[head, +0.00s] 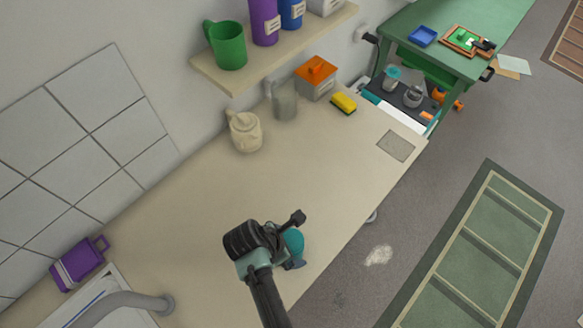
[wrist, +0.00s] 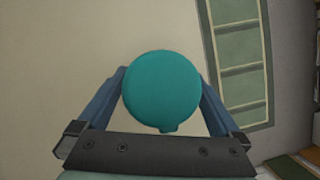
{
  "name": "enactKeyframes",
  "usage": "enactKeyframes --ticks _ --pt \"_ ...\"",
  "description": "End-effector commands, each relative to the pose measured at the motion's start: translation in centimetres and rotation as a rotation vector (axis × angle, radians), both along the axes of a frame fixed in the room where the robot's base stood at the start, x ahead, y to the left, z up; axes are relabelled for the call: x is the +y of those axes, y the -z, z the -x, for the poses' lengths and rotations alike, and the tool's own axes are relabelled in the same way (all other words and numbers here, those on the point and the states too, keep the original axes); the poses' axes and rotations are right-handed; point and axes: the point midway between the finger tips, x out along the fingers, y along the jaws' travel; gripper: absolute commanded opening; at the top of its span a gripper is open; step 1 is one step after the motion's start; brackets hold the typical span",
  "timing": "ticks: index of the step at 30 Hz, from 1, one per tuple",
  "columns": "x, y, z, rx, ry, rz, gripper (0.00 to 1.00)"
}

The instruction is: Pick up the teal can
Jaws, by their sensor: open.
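The teal can (head: 293,241) stands on the beige counter (head: 190,235) close to its right edge, partly hidden by my gripper in the head view. In the wrist view I look down on the round teal top of the can (wrist: 161,91). My gripper (wrist: 162,100) is open, with one blue finger on each side of the can. The fingertips are mostly hidden behind the can's top, so I cannot tell whether they touch it. In the head view, my gripper (head: 293,262) is right at the can.
On the counter are a cream jug (head: 244,132), a grey container (head: 284,101), an orange-lidded canister (head: 316,78), a yellow sponge (head: 344,103) and a purple object (head: 79,264). A faucet (head: 120,300) is at lower left. A shelf (head: 265,52) holds a green mug (head: 226,46). Mid-counter is clear.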

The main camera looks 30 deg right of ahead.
Motion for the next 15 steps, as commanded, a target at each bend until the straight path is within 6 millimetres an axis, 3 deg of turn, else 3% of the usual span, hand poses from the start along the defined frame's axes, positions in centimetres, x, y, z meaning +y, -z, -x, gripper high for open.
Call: enactKeyframes --ticks 9,15 --pt "-0.22 0.5 -0.03 -0.001 0.001 0.0 1.0" --pt "-0.2 0.48 -0.04 -0.001 0.0 0.0 0.64"
